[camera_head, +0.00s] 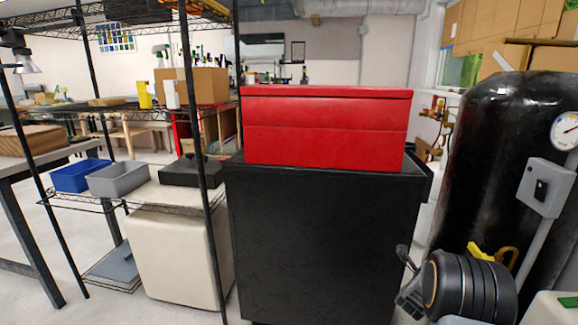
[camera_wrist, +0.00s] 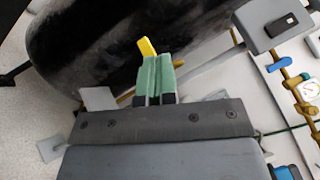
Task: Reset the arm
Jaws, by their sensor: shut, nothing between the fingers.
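My gripper (camera_wrist: 158,75) shows in the wrist view, with its two green fingers pressed together and nothing between them. The fingers point toward the large black tank (camera_wrist: 110,50), which fills the upper part of that view. A yellow part (camera_wrist: 147,46) shows just beyond the fingertips, and I cannot tell its distance from them. The tank also stands at the right of the head view (camera_head: 485,150).
A red toolbox (camera_head: 325,130) sits on a black cabinet (camera_head: 320,245) in the middle. A wire shelf at left holds a blue bin (camera_head: 80,175) and a grey bin (camera_head: 118,180). Floor shows at lower left.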

